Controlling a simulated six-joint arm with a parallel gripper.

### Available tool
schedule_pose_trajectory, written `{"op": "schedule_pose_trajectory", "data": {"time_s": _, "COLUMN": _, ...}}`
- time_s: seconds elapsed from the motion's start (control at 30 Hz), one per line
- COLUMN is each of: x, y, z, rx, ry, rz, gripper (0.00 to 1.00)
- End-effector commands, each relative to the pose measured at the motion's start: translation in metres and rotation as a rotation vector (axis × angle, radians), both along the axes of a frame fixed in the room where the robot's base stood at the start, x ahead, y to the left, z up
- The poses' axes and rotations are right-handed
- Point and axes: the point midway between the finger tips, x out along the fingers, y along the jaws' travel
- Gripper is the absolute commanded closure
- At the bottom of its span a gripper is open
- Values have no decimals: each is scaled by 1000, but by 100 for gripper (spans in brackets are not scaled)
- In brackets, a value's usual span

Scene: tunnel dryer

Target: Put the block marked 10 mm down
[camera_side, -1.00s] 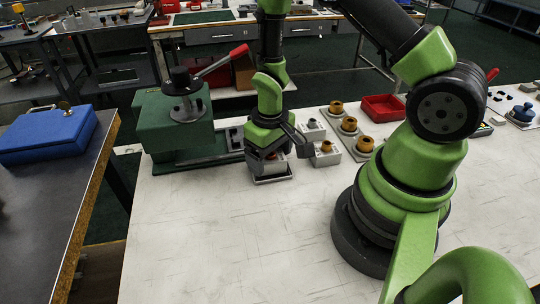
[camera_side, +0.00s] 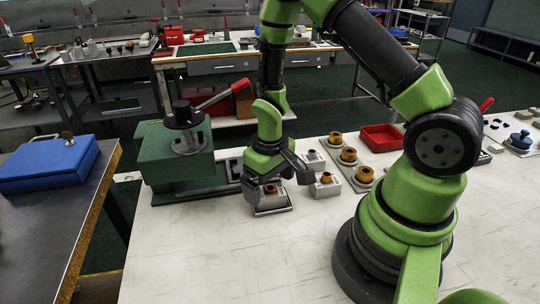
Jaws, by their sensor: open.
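A grey block (camera_side: 270,203) with an orange-brown piece on top sits on the white table just right of the green press. No marking on it is readable at this size, so I cannot tell if it is the 10 mm one. My gripper (camera_side: 271,183) is open, pointing down directly over this block, its dark fingers spread to either side. The fingers hide the block's upper part and sides, and I cannot tell whether they touch it.
Similar blocks with brass-coloured pieces (camera_side: 326,184) stand just right of my gripper. A green press (camera_side: 170,160) with a red-handled lever stands left. A red tray (camera_side: 382,137) lies behind right. The table front (camera_side: 230,260) is clear. A blue case (camera_side: 47,165) sits on another bench.

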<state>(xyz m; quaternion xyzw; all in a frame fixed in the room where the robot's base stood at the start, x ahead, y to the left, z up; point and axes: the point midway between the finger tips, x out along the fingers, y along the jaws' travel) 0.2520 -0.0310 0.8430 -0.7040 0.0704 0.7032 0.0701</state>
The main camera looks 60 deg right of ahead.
Motion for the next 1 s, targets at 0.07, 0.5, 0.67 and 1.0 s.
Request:
{"op": "schedule_pose_trajectory", "data": {"time_s": 0.07, "x": 1, "y": 0, "z": 16, "rx": -1, "ry": -8, "rz": -1, "gripper": 0}}
{"op": "schedule_pose_trajectory", "data": {"time_s": 0.5, "x": 1, "y": 0, "z": 92, "rx": -1, "ry": -5, "rz": -1, "gripper": 0}}
{"op": "schedule_pose_trajectory", "data": {"time_s": 0.67, "x": 0, "y": 1, "z": 106, "rx": 0, "ry": -14, "rz": -4, "gripper": 0}}
{"op": "schedule_pose_trajectory", "data": {"time_s": 1.0, "x": -30, "y": 26, "z": 209, "rx": 55, "ry": -293, "rz": -89, "gripper": 0}}
